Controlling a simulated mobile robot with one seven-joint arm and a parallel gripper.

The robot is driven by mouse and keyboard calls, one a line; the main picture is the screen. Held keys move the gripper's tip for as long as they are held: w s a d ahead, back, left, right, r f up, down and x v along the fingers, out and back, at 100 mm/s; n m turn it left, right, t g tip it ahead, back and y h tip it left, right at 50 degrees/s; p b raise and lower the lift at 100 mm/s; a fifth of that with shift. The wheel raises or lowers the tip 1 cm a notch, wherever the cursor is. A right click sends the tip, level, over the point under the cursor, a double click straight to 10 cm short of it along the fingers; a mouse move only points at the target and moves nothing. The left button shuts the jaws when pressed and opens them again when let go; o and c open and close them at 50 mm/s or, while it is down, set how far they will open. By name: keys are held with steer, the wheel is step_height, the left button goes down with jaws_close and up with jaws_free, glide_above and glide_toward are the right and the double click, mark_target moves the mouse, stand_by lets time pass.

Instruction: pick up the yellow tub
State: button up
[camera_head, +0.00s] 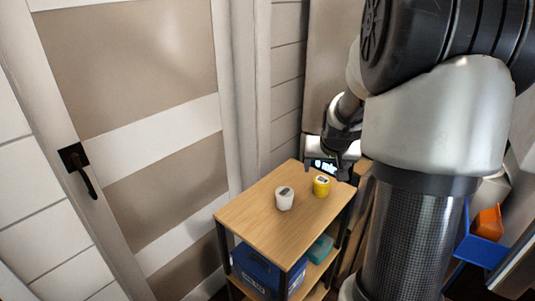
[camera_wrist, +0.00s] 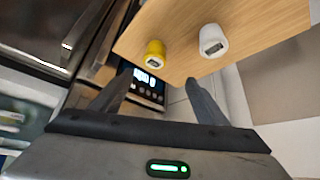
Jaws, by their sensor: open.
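The yellow tub (camera_head: 321,187) stands upright near the back right of the small wooden trolley top (camera_head: 262,212). It also shows in the wrist view (camera_wrist: 154,53), ahead of the fingers and nearer the left one. A white tub (camera_head: 284,199) stands beside it with a gap between them; in the wrist view the white tub (camera_wrist: 213,41) is to the right. My gripper is at the far right edge of the trolley top in the head view, with its fingers hard to make out there. In the wrist view my gripper (camera_wrist: 160,88) is open and empty, apart from both tubs.
A blue box (camera_head: 257,272) and a teal item (camera_head: 321,248) are on the trolley's lower shelves. A door with a dark handle (camera_head: 78,170) is at the left. An orange item (camera_head: 488,223) lies in a blue bin at the right. The trolley top's front is clear.

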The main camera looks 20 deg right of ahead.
mark_target(323, 181)
steer(key=x, duration=0.4)
steer(key=b+x, duration=0.1)
steer(key=x, duration=0.7)
steer(key=shift+s+d+b, duration=0.3)
steer(key=shift+b, duration=0.05)
steer(key=shift+d+b+x, duration=0.15)
steer(key=shift+b+x, duration=0.05)
steer(key=shift+x, duration=1.3)
steer(key=shift+d+b+x, duration=0.15)
steer(key=shift+b+x, duration=0.05)
steer(key=shift+x, duration=1.35)
steer(key=shift+r, duration=0.15)
steer(key=shift+c, duration=0.3)
steer(key=c, duration=1.2)
steer(key=shift+o, duration=0.2)
steer(key=shift+r, duration=0.1)
